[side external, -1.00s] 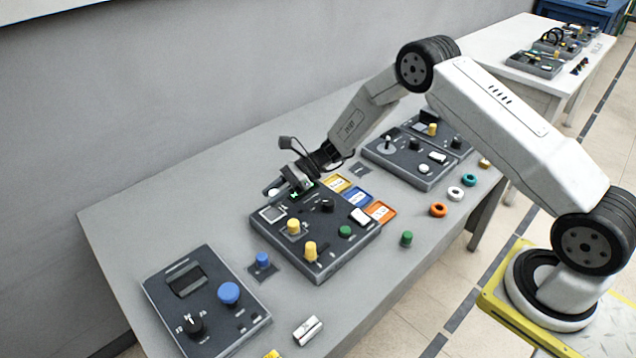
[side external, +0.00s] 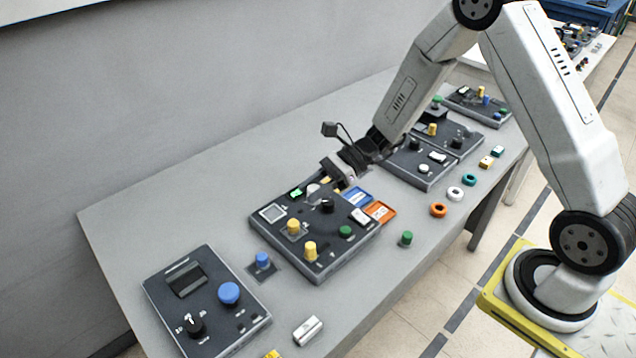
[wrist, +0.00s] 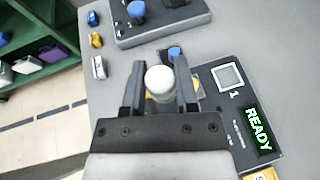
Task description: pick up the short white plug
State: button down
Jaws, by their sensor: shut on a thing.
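The short white plug has a round, pale top and sits between the two fingers in the wrist view (wrist: 162,82). My gripper (wrist: 160,66) is shut on it, one dark finger on each side. In the side view my gripper (side external: 331,174) is over the back part of the middle dark console (side external: 282,234). A pale round end (side external: 313,189), which looks like the plug, shows just left of the fingers. The plug's lower part is hidden, and I cannot tell its exact height over the console.
The console carries yellow knobs (side external: 311,251), a green READY display (wrist: 257,127) and a black knob (side external: 327,206). A blue plug (side external: 262,260) stands on a dark square to its left. Another console (side external: 206,303) lies front left. The table's back left is clear.

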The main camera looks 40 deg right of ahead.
jog(key=shift+s+r, duration=0.2)
jog(key=shift+s, duration=0.35)
jog(key=shift+w+d, duration=0.1)
jog(key=shift+d, duration=0.05)
jog(key=shift+w+d+f, duration=0.25)
jog(key=shift+w+d, duration=0.1)
jog(key=shift+d, duration=0.1)
jog(key=w+d+f, duration=0.1)
jog(key=d, duration=0.2)
jog(key=w+d+f, duration=0.2)
jog(key=d, duration=0.1)
jog(key=w+d+f, duration=0.1)
jog(key=d, duration=0.2)
jog(key=shift+w+d+f, duration=0.15)
jog(key=shift+d, duration=0.15)
send_over(357, 198)
notch_tip(357, 198, down, 5)
jog(key=shift+d+r, duration=0.1)
jog(key=shift+f, duration=2.85)
jog(key=shift+f, duration=0.5)
